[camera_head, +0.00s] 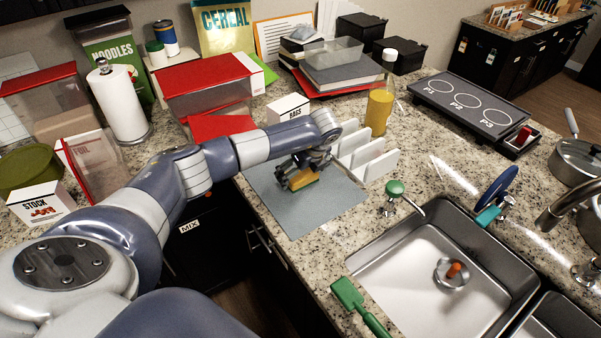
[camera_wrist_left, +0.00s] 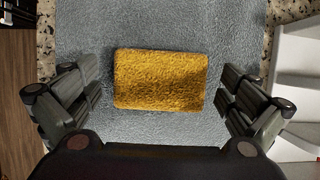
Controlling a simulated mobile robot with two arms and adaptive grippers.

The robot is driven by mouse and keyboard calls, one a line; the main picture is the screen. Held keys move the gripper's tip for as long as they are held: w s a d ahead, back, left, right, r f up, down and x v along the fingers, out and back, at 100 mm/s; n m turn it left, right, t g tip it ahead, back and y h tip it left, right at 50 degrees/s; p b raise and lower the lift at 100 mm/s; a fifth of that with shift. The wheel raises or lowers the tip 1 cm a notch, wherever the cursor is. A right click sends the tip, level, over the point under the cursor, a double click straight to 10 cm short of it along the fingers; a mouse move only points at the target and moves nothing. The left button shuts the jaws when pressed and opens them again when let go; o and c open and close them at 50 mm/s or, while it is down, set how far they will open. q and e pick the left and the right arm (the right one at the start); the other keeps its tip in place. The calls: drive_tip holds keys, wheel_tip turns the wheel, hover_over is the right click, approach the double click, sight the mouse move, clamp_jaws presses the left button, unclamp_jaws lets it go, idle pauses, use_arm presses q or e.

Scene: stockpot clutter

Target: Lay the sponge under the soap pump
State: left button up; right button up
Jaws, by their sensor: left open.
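The yellow sponge (camera_wrist_left: 160,80) lies flat on the grey mat (camera_wrist_left: 190,30), between the spread fingers of my left gripper (camera_wrist_left: 160,98). Neither finger touches it in the left wrist view. In the head view the left gripper (camera_head: 300,176) is low over the mat (camera_head: 315,210), and the sponge (camera_head: 303,179) shows partly behind its fingers. The soap pump (camera_head: 396,190), with a green top and a metal spout, stands by the sink's back left corner, right of the mat. My right gripper is not in view.
A white rack (camera_head: 372,160) stands at the mat's right edge, between the mat and the soap pump. A bottle of yellow liquid (camera_head: 381,105) stands behind it. The sink (camera_head: 420,285) opens in front of the pump. A green scraper (camera_head: 352,300) lies by the sink's left edge.

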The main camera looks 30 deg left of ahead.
use_arm(q)
drive_tip(key=shift+a+f, duration=0.1)
drive_tip(key=shift+f, duration=0.2)
drive_tip(key=c, duration=1)
drive_tip(key=shift+r, duration=0.1)
